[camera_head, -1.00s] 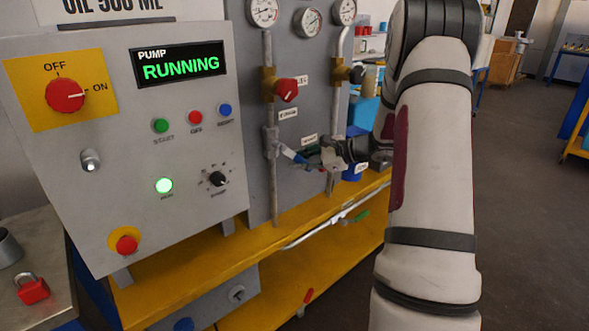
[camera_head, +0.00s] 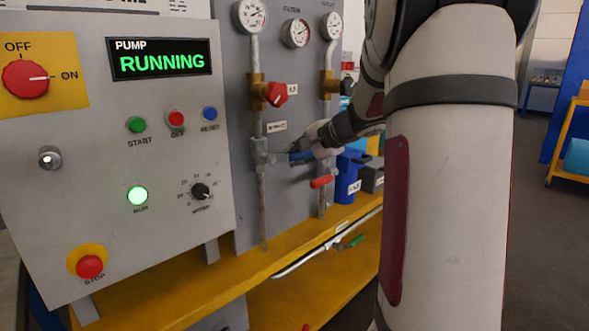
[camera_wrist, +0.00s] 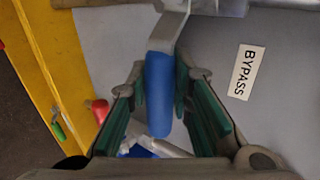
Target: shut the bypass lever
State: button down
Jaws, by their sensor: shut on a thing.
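The bypass lever has a blue handle on a grey metal stem. In the wrist view the blue handle (camera_wrist: 159,92) lies between the green-padded fingers of my gripper (camera_wrist: 162,100), which is shut on it. In the head view a little of the blue handle (camera_head: 300,156) shows at my gripper (camera_head: 308,151), beside the grey valve body on the left vertical pipe. The lever looks close to level there. My fingers hide part of it. A BYPASS label (camera_wrist: 248,72) is right of the lever in the wrist view.
A red-handled lever (camera_head: 322,181) is just below my gripper. A red valve knob (camera_head: 276,94) is above. The pump panel (camera_head: 85,130) stands left, its display reading RUNNING. A yellow shelf (camera_head: 235,272) runs below, and a blue container (camera_head: 347,183) is to the right.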

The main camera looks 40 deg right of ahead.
jog(key=shift+r, duration=0.1)
dwell(0.5)
jog(key=c, duration=1.4)
grip_release()
jog(key=shift+r, duration=0.1)
jog(key=v, duration=1.2)
jog(key=shift+a, duration=0.1)
